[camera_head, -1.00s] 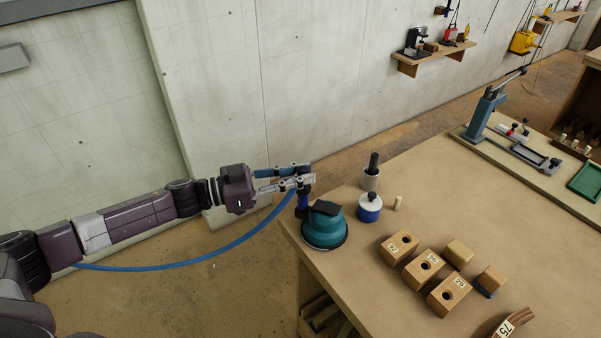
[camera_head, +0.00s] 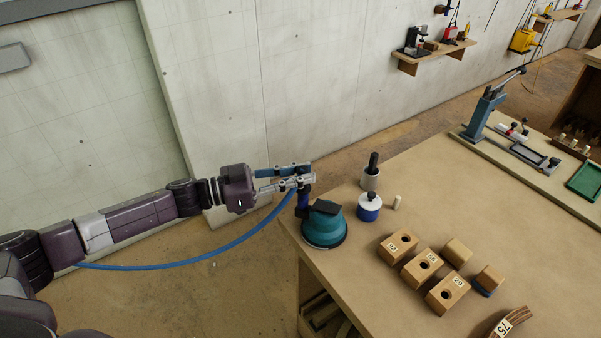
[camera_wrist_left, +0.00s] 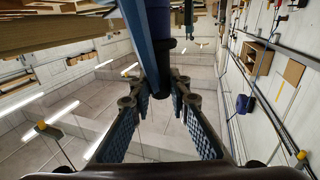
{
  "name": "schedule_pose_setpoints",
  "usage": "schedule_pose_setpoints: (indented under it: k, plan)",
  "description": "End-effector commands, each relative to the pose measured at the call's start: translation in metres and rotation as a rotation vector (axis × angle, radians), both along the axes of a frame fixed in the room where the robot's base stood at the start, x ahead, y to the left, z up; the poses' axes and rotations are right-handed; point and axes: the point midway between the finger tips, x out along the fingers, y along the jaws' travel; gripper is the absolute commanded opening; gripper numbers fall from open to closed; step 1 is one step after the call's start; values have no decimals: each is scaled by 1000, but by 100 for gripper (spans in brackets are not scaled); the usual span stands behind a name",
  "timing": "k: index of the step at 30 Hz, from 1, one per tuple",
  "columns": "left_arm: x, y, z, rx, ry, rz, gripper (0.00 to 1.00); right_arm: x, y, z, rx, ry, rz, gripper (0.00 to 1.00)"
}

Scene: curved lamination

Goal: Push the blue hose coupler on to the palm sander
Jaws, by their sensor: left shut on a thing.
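The teal palm sander (camera_head: 322,230) stands at the near left corner of the workbench, its black port facing left. The dark blue hose coupler (camera_head: 303,200) stands upright right at that port; I cannot tell how far it is seated. My left gripper (camera_head: 306,180) is shut at the top of the coupler, above the sander's left side. The blue hose (camera_head: 190,262) hangs from there in a curve back along my arm. In the left wrist view the hose (camera_wrist_left: 138,38) and coupler (camera_wrist_left: 158,18) run up from the fingers (camera_wrist_left: 161,82). My right gripper is out of view.
On the workbench (camera_head: 390,302), a blue-and-white pot (camera_head: 369,207), a grey cup with a dark handle (camera_head: 371,178) and a small pale peg (camera_head: 397,203) stand near the sander. Several wooden blocks (camera_head: 422,265) lie to the right. A wall (camera_head: 320,90) stands behind.

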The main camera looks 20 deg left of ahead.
Motion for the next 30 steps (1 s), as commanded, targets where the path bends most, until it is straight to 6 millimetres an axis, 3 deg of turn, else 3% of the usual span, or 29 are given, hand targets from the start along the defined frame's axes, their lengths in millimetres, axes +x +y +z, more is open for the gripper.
schedule_pose_setpoints:
  k: [30]
  plan:
    - [0,0,-9,-1,1,0,0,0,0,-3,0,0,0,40]
